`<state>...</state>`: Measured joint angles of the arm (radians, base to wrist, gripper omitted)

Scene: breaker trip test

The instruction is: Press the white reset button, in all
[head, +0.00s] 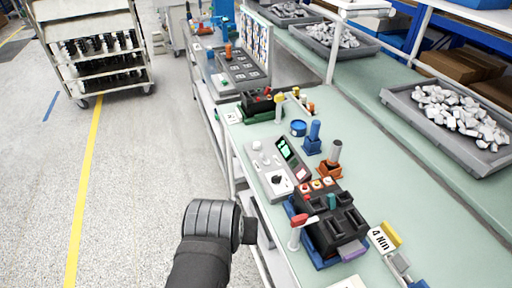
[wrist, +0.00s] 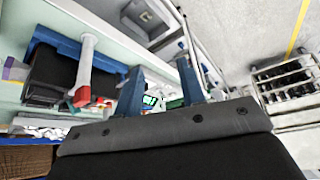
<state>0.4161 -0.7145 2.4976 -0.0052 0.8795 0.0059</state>
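A light grey tester box (head: 264,174) sits on the green bench, with a lit green screen (head: 288,148) and a black dial (head: 277,179). Small white round parts (head: 257,146) stand on its far end; which of them is the reset button I cannot tell. My gripper (head: 248,231) is off the bench's left edge in the head view, in front of and apart from the tester. The wrist view shows its two blue fingers (wrist: 160,72) spread apart with nothing between them. The green screen also shows small between them, but the button is not clear there.
A black breaker block (head: 335,222) on a blue base stands nearer on the bench. Beside it is a white post with a red top (head: 297,236), close to my fingers in the wrist view (wrist: 86,65).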

